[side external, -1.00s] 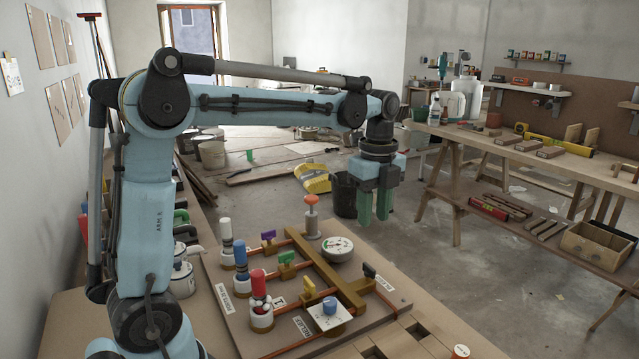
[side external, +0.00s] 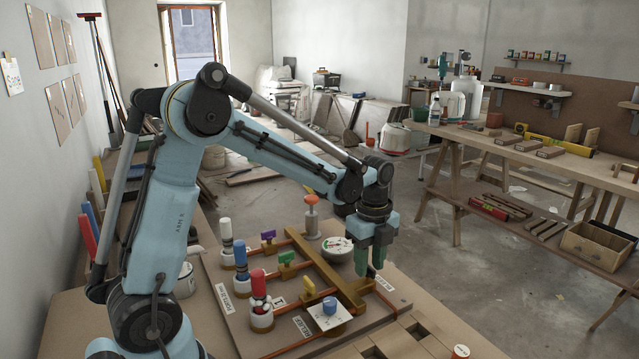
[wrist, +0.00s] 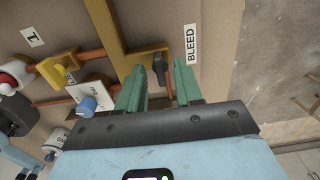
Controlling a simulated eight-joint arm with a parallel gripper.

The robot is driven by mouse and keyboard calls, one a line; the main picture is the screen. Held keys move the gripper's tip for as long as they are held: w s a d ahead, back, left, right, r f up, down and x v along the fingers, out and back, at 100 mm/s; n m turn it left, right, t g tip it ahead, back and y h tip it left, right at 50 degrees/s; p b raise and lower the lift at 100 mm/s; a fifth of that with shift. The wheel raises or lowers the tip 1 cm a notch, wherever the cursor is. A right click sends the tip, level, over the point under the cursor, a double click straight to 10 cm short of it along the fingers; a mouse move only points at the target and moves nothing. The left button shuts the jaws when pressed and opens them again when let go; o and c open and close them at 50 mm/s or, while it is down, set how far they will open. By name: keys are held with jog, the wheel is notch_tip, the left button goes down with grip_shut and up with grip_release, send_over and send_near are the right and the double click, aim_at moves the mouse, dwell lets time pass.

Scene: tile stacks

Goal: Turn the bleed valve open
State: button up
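The bleed valve has a black handle (side external: 370,272) at the right end of the brass manifold bar (side external: 338,276). In the wrist view the black handle (wrist: 159,66) stands beside the white BLEED label (wrist: 191,44). My gripper (side external: 371,260) points down right over the valve. In the wrist view its two green fingers (wrist: 159,78) are apart, with the black handle showing in the gap between their tips. Neither finger visibly presses on the handle. How far the tips reach down beside it is hard to tell.
A round gauge (side external: 338,245) and an orange-topped valve (side external: 311,215) stand behind. Yellow (side external: 309,290), green (side external: 287,258) and purple (side external: 269,238) handles sit on the left pipes. A blue knob (side external: 330,305) stands on a white plate nearby. Square holes lie in front.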

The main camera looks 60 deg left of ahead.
jog(key=shift+f, duration=0.15)
grip_shut()
dwell(0.4)
jog(key=n, duration=0.4)
jog(key=shift+n, duration=0.4)
jog(key=n, duration=0.9)
jog(key=shift+n, duration=2)
